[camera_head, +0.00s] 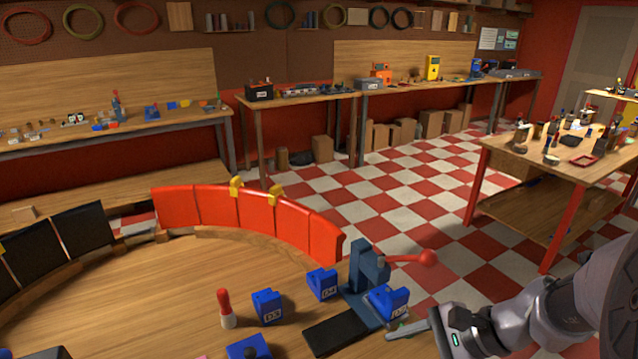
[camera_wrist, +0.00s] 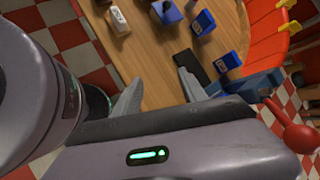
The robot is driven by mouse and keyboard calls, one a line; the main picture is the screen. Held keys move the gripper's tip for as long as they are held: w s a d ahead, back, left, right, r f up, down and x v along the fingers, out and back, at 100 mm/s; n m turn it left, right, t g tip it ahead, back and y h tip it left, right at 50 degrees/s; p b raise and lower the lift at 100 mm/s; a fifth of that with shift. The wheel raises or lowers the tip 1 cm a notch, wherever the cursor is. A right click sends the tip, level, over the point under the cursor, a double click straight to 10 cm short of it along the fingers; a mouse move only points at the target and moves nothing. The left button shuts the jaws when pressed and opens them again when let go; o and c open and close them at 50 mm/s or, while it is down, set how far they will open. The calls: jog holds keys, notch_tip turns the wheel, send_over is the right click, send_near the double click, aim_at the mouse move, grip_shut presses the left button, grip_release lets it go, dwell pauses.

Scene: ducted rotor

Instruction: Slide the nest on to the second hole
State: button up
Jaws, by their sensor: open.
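A blue block-shaped nest with a pale label (camera_head: 388,302) sits by the foot of the dark blue press (camera_head: 366,268), whose lever ends in a red ball (camera_head: 428,258). Similar labelled blue blocks (camera_head: 267,306) (camera_head: 322,284) stand on the round wooden table to its left. I cannot make out any hole in the nest or the press. My gripper (camera_head: 402,331) is at the lower right, just in front of the nest. In the wrist view, my gripper (camera_wrist: 160,78) has its fingers apart with only table between them. The red ball also shows there (camera_wrist: 301,138).
A black plate (camera_head: 337,332) lies left of the press. A red-and-white handled tool (camera_head: 226,310) and another blue block (camera_head: 249,347) stand nearby. A low curved red wall (camera_head: 236,212) edges the table's far side. The table's left middle (camera_head: 130,280) is clear.

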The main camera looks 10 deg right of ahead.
jog(key=s+a+r+n+t+h, duration=0.1)
jog(key=s+a+r+n+h, duration=0.4)
jog(key=s+a+r+n, duration=0.4)
jog(key=a+n, duration=0.1)
jog(key=n, duration=0.2)
jog(key=shift+s+a+r, duration=0.2)
jog(key=shift+s+a, duration=0.1)
jog(key=shift+s, duration=0.1)
